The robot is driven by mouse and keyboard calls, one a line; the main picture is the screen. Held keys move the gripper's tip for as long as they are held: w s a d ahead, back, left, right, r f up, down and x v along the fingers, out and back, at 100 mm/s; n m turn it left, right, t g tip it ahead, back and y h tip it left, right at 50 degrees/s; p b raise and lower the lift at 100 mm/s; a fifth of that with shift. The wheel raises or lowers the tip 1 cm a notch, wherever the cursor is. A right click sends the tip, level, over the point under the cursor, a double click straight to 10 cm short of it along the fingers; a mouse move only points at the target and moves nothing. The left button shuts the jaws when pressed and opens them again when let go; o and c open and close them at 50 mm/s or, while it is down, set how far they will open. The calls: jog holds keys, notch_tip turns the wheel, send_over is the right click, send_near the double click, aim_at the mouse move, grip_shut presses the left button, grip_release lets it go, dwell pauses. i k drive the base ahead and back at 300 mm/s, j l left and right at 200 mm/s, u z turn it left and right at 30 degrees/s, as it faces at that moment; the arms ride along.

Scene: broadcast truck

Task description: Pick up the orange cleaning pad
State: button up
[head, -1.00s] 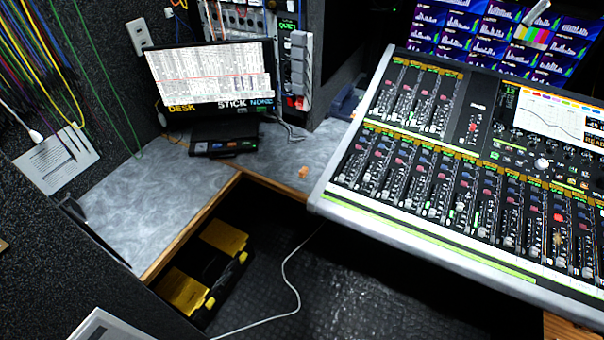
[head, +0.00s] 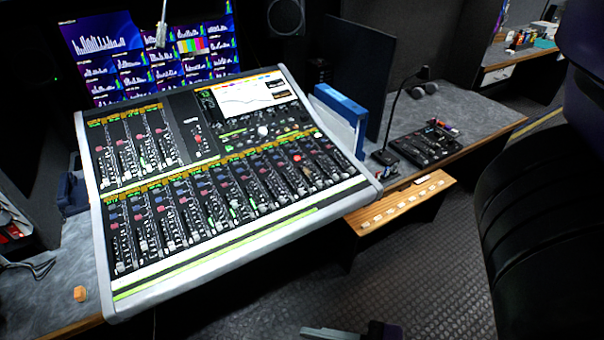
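A small orange block (head: 80,294), which looks like the orange cleaning pad, lies on the grey countertop (head: 50,270) at the lower left of the head view. It sits just left of the mixing console's front left corner, with a little bare counter around it. It is too small to make out its texture.
The large mixing console (head: 97,220) rises right beside the orange block. A large dark ribbed shape (head: 550,200) fills the right edge. Dark floor lies in front.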

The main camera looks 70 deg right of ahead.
aim_at(81, 293)
jog(key=i+j+u, duration=0.1)
jog(key=i+u, duration=0.2)
jog(key=i, duration=1.15)
